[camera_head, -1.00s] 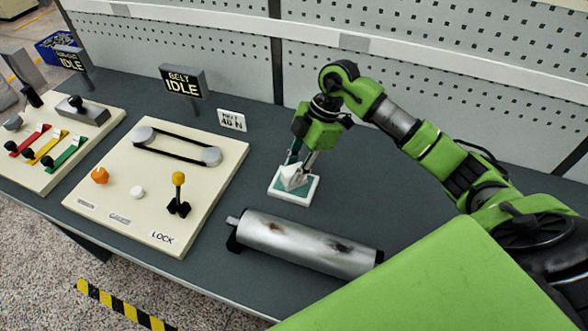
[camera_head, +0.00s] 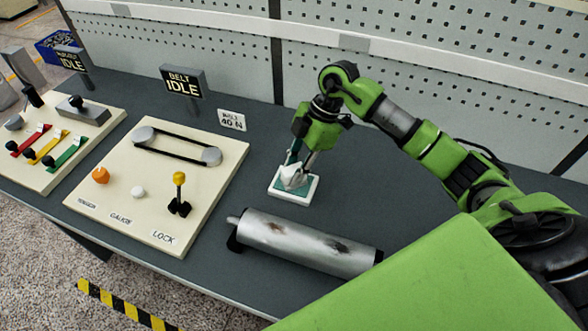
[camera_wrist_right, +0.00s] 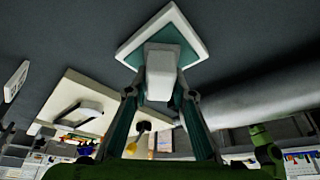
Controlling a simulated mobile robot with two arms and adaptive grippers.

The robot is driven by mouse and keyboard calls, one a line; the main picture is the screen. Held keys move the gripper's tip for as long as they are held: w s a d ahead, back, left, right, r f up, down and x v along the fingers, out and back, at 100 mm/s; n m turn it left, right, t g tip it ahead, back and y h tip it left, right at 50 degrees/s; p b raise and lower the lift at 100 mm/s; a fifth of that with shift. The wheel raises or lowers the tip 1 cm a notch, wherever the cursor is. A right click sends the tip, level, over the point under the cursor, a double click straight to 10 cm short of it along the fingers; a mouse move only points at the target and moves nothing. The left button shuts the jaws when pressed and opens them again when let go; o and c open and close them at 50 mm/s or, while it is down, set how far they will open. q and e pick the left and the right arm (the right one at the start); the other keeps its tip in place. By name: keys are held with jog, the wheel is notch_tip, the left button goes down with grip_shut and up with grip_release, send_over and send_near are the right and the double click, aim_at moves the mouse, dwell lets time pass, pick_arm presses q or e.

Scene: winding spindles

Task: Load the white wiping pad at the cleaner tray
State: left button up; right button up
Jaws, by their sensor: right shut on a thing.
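The cleaner tray (camera_head: 306,193) is a small white-rimmed square with a teal inside, on the grey bench behind the metal roller. The white wiping pad (camera_head: 291,181) is a pale block at the tray, and it also shows in the right wrist view (camera_wrist_right: 161,76). My right gripper (camera_head: 297,170) points down over the tray, shut on the pad. In the right wrist view its two fingers (camera_wrist_right: 158,95) sit on either side of the pad, with the tray (camera_wrist_right: 190,22) just beyond. I cannot tell whether the pad touches the tray floor. My left gripper is not in view.
A metal roller (camera_head: 300,243) with dark stains lies in front of the tray. A cream panel (camera_head: 120,215) with a belt, knobs and a yellow-topped lever stands to the left. A "BELT IDLE" sign (camera_head: 183,82) stands behind it. The bench right of the tray is clear.

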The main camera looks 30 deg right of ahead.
aim_at(294, 169)
notch_tip(294, 169, up, 7)
jog(key=p, duration=0.6)
jog(key=shift+p, duration=0.35)
dwell(0.6)
